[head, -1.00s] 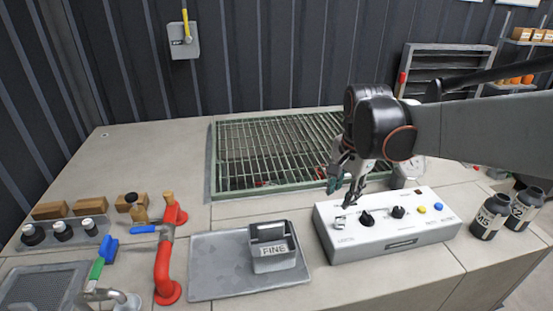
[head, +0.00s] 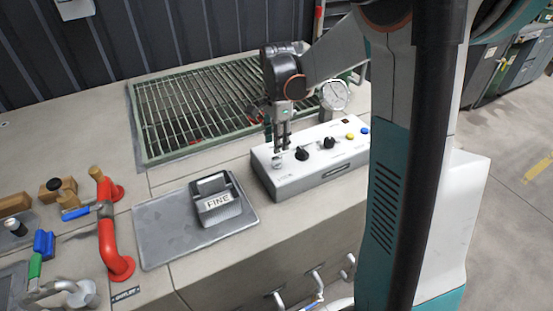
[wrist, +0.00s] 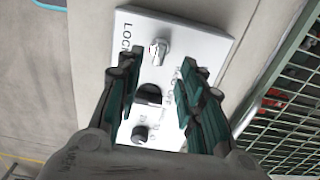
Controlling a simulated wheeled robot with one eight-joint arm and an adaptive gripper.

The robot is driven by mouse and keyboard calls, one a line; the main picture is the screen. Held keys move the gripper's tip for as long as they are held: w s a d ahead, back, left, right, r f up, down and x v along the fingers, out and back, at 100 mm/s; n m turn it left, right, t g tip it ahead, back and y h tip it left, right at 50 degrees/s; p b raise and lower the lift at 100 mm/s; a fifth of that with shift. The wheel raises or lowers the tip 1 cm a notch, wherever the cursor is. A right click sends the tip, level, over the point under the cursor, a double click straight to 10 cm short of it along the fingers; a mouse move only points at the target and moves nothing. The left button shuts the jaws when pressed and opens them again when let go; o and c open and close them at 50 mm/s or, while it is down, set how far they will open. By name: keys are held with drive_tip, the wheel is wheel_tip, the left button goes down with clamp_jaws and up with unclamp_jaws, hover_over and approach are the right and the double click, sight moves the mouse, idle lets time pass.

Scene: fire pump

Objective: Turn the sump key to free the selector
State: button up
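The white control box (head: 315,170) stands on the bench. The silver sump key (wrist: 159,48) stands in its lock at the box's left end, by the LOCK lettering; it also shows in the head view (head: 276,159), partly behind my fingers. The black selector knob (wrist: 149,95) sits beside it, also seen in the head view (head: 302,154). A second black knob (wrist: 140,133) is further along. My gripper (head: 277,147) points down over the key end of the box. In the wrist view my gripper (wrist: 160,75) is open and empty, with the key just beyond its fingertips.
A gauge (head: 335,95) stands behind the box. A green-framed grating (head: 200,105) lies behind and left. A grey FINE block (head: 216,200) sits on a metal tray (head: 170,230) left of the box.

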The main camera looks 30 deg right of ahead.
sight(277, 157)
wheel_tip(277, 157, down, 7)
drive_tip(key=shift+f+b, duration=0.1)
drive_tip(key=shift+b, duration=1)
drive_tip(key=shift+c, duration=0.2)
clamp_jaws()
